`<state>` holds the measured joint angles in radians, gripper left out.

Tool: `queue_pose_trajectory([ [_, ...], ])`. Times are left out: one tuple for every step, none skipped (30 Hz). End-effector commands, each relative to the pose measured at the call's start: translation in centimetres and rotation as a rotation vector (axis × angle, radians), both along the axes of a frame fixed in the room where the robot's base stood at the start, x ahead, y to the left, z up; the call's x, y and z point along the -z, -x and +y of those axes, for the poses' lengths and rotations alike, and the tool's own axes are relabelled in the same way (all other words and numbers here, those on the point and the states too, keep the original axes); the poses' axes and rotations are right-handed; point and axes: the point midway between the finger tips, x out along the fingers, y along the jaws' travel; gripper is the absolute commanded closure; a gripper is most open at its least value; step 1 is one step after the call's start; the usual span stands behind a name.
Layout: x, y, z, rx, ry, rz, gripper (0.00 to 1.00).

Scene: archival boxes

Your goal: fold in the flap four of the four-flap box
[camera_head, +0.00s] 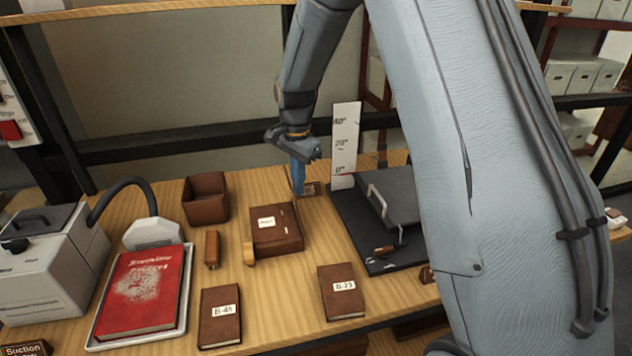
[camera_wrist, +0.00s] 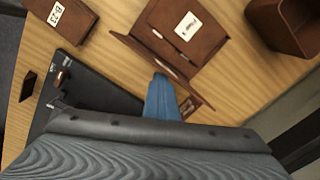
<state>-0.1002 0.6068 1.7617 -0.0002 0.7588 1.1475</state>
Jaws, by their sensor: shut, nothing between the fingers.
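The four-flap box (camera_head: 262,239) is brown with a white label and lies on the wooden table, left of and nearer than my gripper. It also shows at the top of the wrist view (camera_wrist: 211,42). There a brown flap (camera_wrist: 140,50) reaches out from the box's side toward my gripper. The top with the label looks flat; I cannot tell which other flaps are folded in. My gripper (camera_head: 298,188) is shut and empty, pointing down with blue fingers (camera_wrist: 160,98) beside the flap's outer edge. I cannot tell whether they touch it. A small brown lettered plaque (camera_wrist: 196,103) lies beside the fingers.
A black press-like board (camera_head: 367,235) is right of the box. An open brown box (camera_head: 206,208) stands behind left. Brown books B-45 (camera_head: 220,329) and B-23 (camera_head: 342,304) lie in front. A red book (camera_head: 142,290) lies left.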

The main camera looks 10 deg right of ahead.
Motion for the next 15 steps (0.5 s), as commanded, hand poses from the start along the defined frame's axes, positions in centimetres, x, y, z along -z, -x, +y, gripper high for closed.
queue_pose_trajectory([
  [1.4, 0.7, 0.5, -0.003, 0.001, 0.023, 1.00],
  [1.4, 0.7, 0.5, -0.002, 0.001, 0.023, 1.00],
  [1.3, 0.7, 0.4, -0.002, 0.001, 0.021, 1.00],
  [1.1, 0.6, 0.3, -0.001, 0.001, 0.020, 1.00],
  [1.0, 0.6, 0.3, 0.000, 0.001, 0.019, 1.00],
  [0.7, 0.6, 0.2, 0.001, 0.001, 0.018, 1.00],
  [0.5, 0.6, 0.1, 0.001, 0.001, 0.018, 1.00],
  [0.2, 0.5, 0.0, 0.002, 0.001, 0.017, 1.00],
  [-0.2, 0.5, -0.2, 0.003, 0.001, 0.016, 1.00],
  [-0.5, 0.5, -0.3, 0.003, 0.001, 0.016, 1.00],
  [-0.9, 0.5, -0.4, 0.003, 0.001, 0.016, 1.00],
  [-1.4, 0.5, -0.5, 0.004, 0.000, 0.015, 1.00],
  [-1.7, 0.5, -0.6, 0.004, 0.001, 0.014, 1.00],
  [-2.1, 0.5, -0.7, 0.004, 0.001, 0.014, 1.00],
  [-2.5, 0.5, -0.8, 0.003, 0.001, 0.014, 1.00],
])
